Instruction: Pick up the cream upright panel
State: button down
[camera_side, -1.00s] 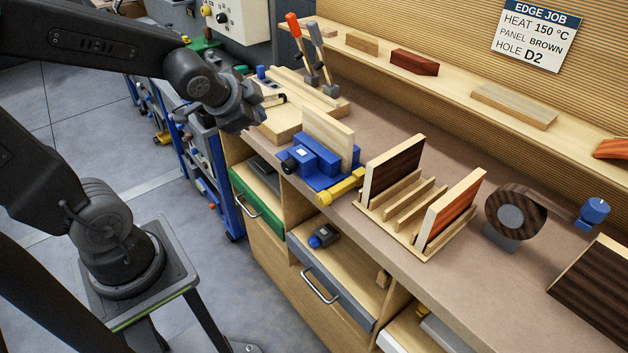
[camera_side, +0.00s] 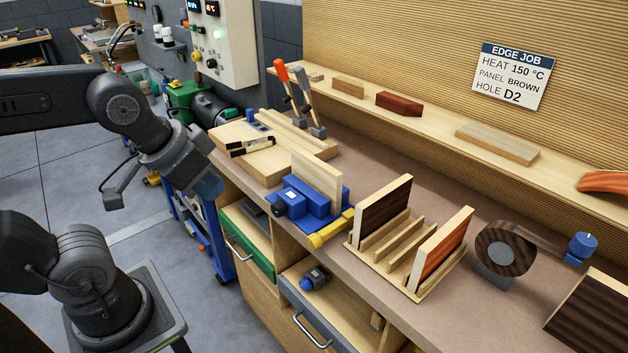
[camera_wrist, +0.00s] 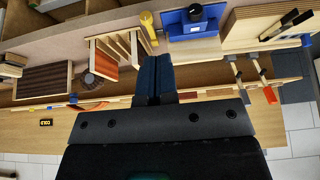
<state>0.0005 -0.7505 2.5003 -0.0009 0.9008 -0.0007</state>
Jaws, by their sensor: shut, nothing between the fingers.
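The cream upright panel (camera_side: 316,177) stands in the blue vise (camera_side: 306,204) on the bench in the side view. In the wrist view it shows as a pale strip (camera_wrist: 193,49) beside the blue vise (camera_wrist: 193,27). My gripper (camera_side: 209,187) is left of the vise, off the bench's front edge and apart from the panel. In the wrist view its dark blue fingers (camera_wrist: 156,72) are together with nothing between them.
A wooden rack (camera_side: 383,269) holds a dark panel (camera_side: 386,208) and an orange-faced panel (camera_side: 443,246). Orange and grey toggle clamps (camera_side: 296,95) stand behind.

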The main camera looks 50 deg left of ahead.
jog(key=c, duration=1.9)
grip_release()
jog(key=o, duration=0.9)
jog(key=shift+o, duration=0.2)
jog(key=shift+w+r, duration=0.1)
jog(key=w+a+r+n+g, duration=0.1)
jog(key=w+r+n+g, duration=0.1)
jog(key=w+r+n, duration=0.45)
jog(key=n+g+y, duration=0.3)
jog(key=n+g, duration=0.1)
jog(key=n, duration=0.8)
send_over(316, 160)
jog(key=d, duration=0.2)
notch_tip(316, 160, down, 7)
jog(key=shift+m, duration=0.25)
jog(key=x, duration=0.7)
jog(key=shift+w+f, duration=0.2)
jog(key=shift+d+x, duration=0.15)
jog(key=shift+x, duration=1.2)
jog(key=shift+d+x, duration=0.1)
jog(key=shift+x, duration=1.25)
